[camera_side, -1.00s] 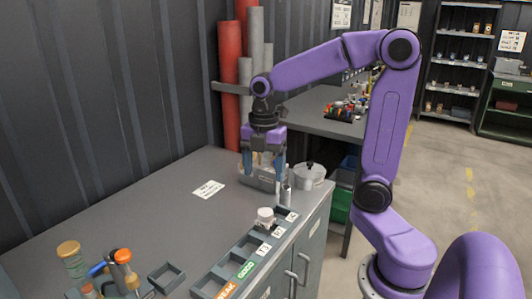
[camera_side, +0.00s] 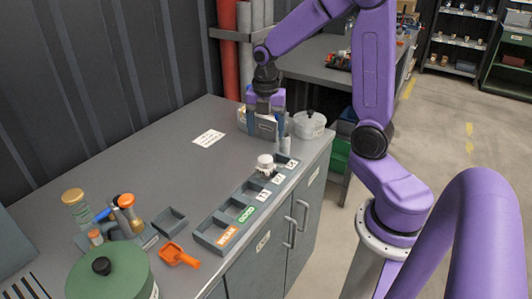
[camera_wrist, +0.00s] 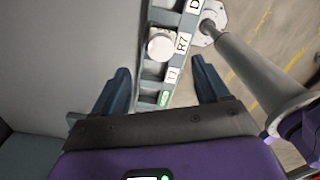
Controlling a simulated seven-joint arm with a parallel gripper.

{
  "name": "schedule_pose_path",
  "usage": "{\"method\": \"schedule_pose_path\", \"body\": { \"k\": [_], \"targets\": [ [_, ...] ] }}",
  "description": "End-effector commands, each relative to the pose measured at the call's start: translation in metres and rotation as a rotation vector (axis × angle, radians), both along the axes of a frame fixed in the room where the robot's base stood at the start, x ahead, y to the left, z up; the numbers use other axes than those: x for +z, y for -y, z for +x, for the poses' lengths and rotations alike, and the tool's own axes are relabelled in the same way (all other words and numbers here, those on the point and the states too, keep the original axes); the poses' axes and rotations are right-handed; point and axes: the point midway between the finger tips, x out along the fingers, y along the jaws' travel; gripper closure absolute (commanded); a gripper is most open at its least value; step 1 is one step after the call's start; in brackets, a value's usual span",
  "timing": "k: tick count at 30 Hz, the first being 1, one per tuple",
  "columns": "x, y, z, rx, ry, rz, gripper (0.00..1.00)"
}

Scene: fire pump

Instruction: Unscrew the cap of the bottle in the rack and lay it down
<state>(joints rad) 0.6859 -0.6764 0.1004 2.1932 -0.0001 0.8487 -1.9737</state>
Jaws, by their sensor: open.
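A dark rack (camera_side: 148,236) at the left front of the bench, in the side view, holds a bottle with an orange-brown cap (camera_side: 126,201). A blue-handled tool leans there too. A clear jar with a tan cap (camera_side: 73,197) stands just behind. My gripper (camera_side: 266,130) is at the far right end of the bench, well away from the rack, pointing down beside a grey box. In the wrist view my gripper's two blue fingers (camera_wrist: 163,80) are wide apart with nothing held.
A labelled compartment tray (camera_side: 228,218) runs along the front edge, with a white round item (camera_side: 265,163) in it. A white lidded tub (camera_side: 310,124), green lidded pot (camera_side: 108,276), orange scoop (camera_side: 178,255) and small empty tray (camera_side: 170,221) stand around.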

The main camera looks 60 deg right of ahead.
Motion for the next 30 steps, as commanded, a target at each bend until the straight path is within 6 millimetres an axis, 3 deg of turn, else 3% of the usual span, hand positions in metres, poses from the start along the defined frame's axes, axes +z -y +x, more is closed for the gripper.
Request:
{"method": "schedule_pose_path", "body": {
  "k": [9,15,30],
  "targets": [
    [-0.055,0.0,-0.001,0.0,-0.005,0.0,0.25],
    [-0.079,0.0,-0.001,0.0,-0.004,-0.001,0.25],
    [-0.091,0.0,0.0,-0.001,0.001,0.0,0.25]
  ]
}}
